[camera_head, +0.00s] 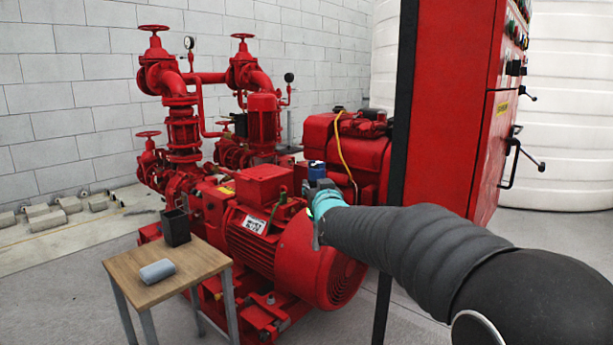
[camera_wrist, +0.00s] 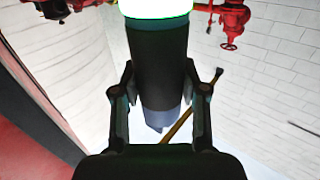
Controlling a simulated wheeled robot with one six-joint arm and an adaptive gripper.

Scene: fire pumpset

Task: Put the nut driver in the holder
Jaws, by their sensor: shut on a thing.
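My gripper (camera_head: 314,205) is raised in front of the red pump set in the head view, its jaws partly hidden by the wrist. In the wrist view its two fingers (camera_wrist: 160,72) are closed around the sides of a dark cylinder (camera_wrist: 162,65). This seems to be the nut driver's handle; a bright green-white glow covers its upper end. A thin yellow rod with a dark end (camera_wrist: 207,88) shows behind the right finger; I cannot tell whether it belongs to it. The black open-topped holder (camera_head: 176,228) stands upright on the small wooden table, left of and below my gripper.
A grey rounded object (camera_head: 157,271) lies on the wooden table (camera_head: 203,261), in front of the holder. The red pump set (camera_head: 255,240) stands close behind the table and beside my gripper. A tall red cabinet (camera_head: 455,110) with protruding handles is at right.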

